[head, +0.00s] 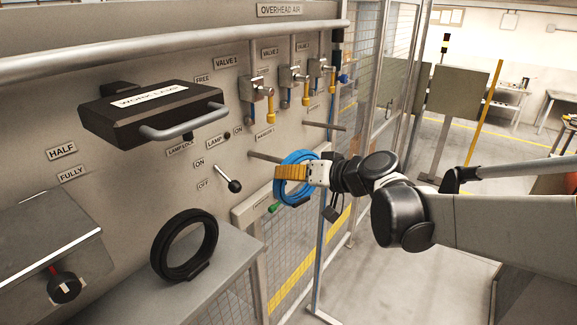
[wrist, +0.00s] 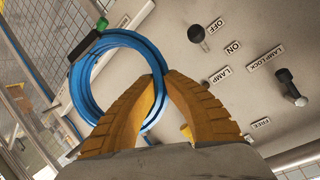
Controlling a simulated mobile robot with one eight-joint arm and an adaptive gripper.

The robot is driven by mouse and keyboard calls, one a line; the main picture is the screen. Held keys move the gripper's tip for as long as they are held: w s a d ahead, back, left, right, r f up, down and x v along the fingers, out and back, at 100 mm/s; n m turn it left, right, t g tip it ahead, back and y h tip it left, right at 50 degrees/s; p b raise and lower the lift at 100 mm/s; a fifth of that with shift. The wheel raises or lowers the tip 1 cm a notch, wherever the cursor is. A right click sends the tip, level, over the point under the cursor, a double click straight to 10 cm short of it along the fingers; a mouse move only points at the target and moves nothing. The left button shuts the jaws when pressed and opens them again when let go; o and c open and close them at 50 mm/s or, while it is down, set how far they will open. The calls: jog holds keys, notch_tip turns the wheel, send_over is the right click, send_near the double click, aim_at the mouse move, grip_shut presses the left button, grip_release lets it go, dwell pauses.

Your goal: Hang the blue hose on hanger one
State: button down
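The blue hose (head: 297,157) is a coiled ring with a green end (head: 274,208). My gripper (head: 280,173) has orange fingers closed on one side of the coil, beside the panel. In the wrist view the blue hose (wrist: 88,75) shows as a ring, and the fingertips of my gripper (wrist: 165,76) meet at its right side. A thin metal peg (head: 262,157) sticks out of the panel below a small label (head: 265,133) that seems to read hanger 1. Its outer end meets the coil in the picture; I cannot tell whether it passes through the ring.
A second peg (head: 325,126) juts out farther right. A black hose coil (head: 184,246) stands on the grey ledge (head: 225,262) at lower left. A black lever (head: 232,184), a work lamp box (head: 150,110) and yellow-handled valves (head: 270,108) are on the panel.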

jog(key=shift+a+r+b+x, duration=0.15)
jog(key=shift+b+x, duration=0.25)
jog(key=shift+x, duration=0.8)
jog(key=shift+a+r+b+x, duration=0.1)
jog(key=shift+b+x, duration=0.25)
jog(key=shift+x, duration=0.85)
jog(key=shift+s, duration=0.15)
jog(key=c, duration=1.5)
grip_release()
jog(key=shift+c, duration=0.2)
